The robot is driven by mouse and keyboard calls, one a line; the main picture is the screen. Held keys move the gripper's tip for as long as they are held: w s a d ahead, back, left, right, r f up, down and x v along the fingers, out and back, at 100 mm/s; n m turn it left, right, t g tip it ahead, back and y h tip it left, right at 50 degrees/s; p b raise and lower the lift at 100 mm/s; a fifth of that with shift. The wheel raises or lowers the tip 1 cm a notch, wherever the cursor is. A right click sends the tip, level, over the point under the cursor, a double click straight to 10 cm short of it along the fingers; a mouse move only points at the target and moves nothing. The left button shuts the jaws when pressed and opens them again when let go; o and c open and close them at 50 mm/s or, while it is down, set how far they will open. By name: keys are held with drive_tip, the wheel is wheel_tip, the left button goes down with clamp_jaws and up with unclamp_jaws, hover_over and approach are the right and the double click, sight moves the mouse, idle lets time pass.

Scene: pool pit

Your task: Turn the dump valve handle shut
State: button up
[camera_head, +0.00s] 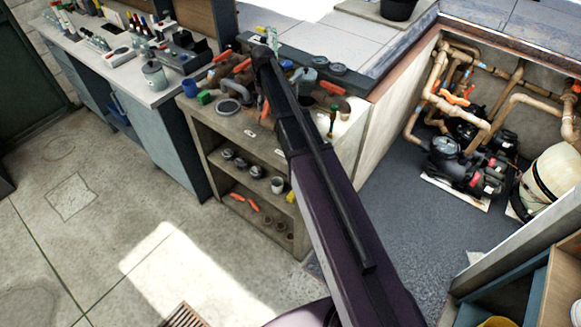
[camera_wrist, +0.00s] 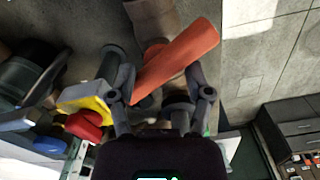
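In the wrist view an orange-red lever handle (camera_wrist: 180,60) lies at a slant between the fingers of my gripper (camera_wrist: 155,85). The fingers are spread apart, with space on the right side. Whether either finger touches the handle cannot be told. The handle's lower end and its pivot are partly hidden near the left finger. Tan-brown pipe (camera_wrist: 152,18) shows behind it. In the head view my arm reaches to the valve-covered bench top, and my fingers are hidden behind the arm's end. An orange handle (camera_head: 242,65) shows just left of there.
In the wrist view a yellow part (camera_wrist: 85,100) and a red part (camera_wrist: 83,127) crowd the left finger. The shelf bench (camera_head: 222,131) holds several fittings. A grey cabinet (camera_head: 160,140) stands left. The pump pit (camera_head: 400,210) lies right. Open floor (camera_head: 110,210) is in front.

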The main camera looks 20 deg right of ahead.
sight(267, 105)
drive_tip(key=n, duration=0.2)
drive_tip(key=shift+n, duration=0.3)
drive_tip(key=shift+r+p, duration=0.45)
drive_tip(key=shift+p, duration=0.05)
wheel_tip(267, 105, up, 13)
drive_tip(key=p, duration=1.3)
drive_tip(key=s+f+m+b, duration=0.2)
drive_tip(key=s+f+b, duration=0.2)
drive_tip(key=s, duration=0.6)
drive_tip(key=s+f+m+b, duration=0.2)
drive_tip(key=s+f+b, duration=0.3)
drive_tip(key=s, duration=0.5)
drive_tip(key=s+f+m+b, duration=0.3)
drive_tip(key=s+f+b, duration=0.2)
drive_tip(key=s, duration=0.5)
drive_tip(key=shift+s+a, duration=0.1)
drive_tip(key=shift+s, duration=0.1)
